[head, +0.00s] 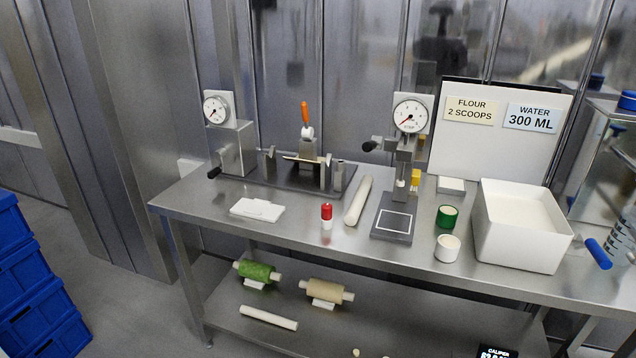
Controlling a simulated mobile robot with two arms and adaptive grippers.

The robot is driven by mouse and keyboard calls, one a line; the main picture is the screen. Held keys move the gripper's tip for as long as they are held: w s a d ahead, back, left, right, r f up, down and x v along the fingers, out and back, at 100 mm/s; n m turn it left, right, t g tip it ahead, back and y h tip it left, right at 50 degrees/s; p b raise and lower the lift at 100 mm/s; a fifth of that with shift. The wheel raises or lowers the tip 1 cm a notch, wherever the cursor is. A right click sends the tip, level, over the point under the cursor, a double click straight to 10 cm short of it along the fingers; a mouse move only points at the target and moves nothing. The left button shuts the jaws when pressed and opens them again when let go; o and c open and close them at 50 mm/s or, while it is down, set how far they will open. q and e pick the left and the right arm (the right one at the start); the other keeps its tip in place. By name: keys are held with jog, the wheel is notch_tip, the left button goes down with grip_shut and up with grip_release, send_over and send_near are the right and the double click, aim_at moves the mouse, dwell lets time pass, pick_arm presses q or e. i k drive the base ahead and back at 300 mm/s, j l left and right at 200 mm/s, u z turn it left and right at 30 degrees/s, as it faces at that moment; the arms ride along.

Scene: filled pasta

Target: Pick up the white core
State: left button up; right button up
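A bare off-white rod (268,318), which looks like the white core, lies on the lower shelf near its front left, at a slight slant. I cannot tell for sure which of the two is the core. Neither of my grippers is in view.
A green roll (257,271) and a beige roll (326,291) rest on the lower shelf (395,325) behind the rod. The steel table top (310,232) hangs above. Blue crates (35,285) stand at left. A white bin (520,245) stands at right.

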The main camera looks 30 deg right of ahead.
aim_at(351, 217)
jog(key=i+j+z, duration=0.1)
jog(key=z, duration=0.3)
jog(key=i+j+z, duration=0.1)
jog(key=z, duration=0.25)
